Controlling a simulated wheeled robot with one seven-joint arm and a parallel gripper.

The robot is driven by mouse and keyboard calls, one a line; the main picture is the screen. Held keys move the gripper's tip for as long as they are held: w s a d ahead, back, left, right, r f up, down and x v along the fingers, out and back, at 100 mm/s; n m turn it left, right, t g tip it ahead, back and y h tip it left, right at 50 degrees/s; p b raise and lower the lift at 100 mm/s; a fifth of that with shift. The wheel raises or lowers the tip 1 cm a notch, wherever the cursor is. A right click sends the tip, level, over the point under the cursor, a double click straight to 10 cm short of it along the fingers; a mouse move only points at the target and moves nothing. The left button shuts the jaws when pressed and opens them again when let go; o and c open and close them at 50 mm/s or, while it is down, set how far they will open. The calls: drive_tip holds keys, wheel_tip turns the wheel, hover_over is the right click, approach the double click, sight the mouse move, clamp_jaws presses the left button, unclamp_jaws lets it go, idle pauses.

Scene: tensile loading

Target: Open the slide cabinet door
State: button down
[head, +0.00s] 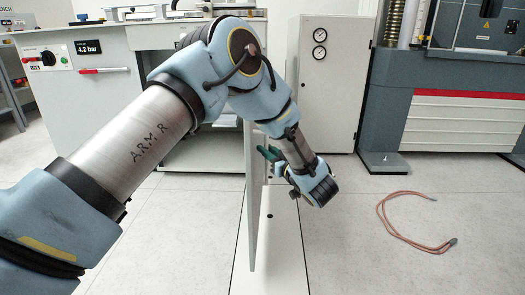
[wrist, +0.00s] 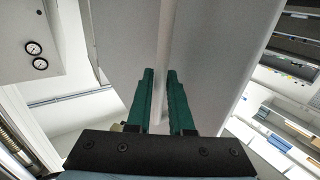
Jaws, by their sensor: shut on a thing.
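The cabinet door (head: 253,215) is a pale grey panel, seen nearly edge-on in the head view, standing out from the bench toward me. In the wrist view the door (wrist: 217,55) fills the upper middle. A pale handle bar (wrist: 165,45) runs along it. My gripper (head: 267,153) is on the right side of the door at mid height. In the wrist view the green fingers of my gripper (wrist: 161,90) lie on either side of the handle bar and are shut on it. The exact contact is partly hidden by the fingers.
An open recess (head: 205,150) shows under the bench, left of the door. A white cabinet with two gauges (head: 330,90) stands behind at right, beside a grey testing machine (head: 440,125). An orange hose (head: 400,235) lies on the floor at right. Floor around the door is otherwise clear.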

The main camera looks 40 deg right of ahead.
drive_tip(key=shift+w+r, duration=0.15)
drive_tip(key=c, duration=0.8)
unclamp_jaws()
drive_tip(key=s, duration=0.3)
drive_tip(key=s+a+p, duration=0.1)
drive_tip(key=s, duration=0.3)
drive_tip(key=s+a, duration=0.1)
drive_tip(key=s, duration=0.2)
drive_tip(key=shift+s+p, duration=0.3)
drive_tip(key=shift+s, duration=0.05)
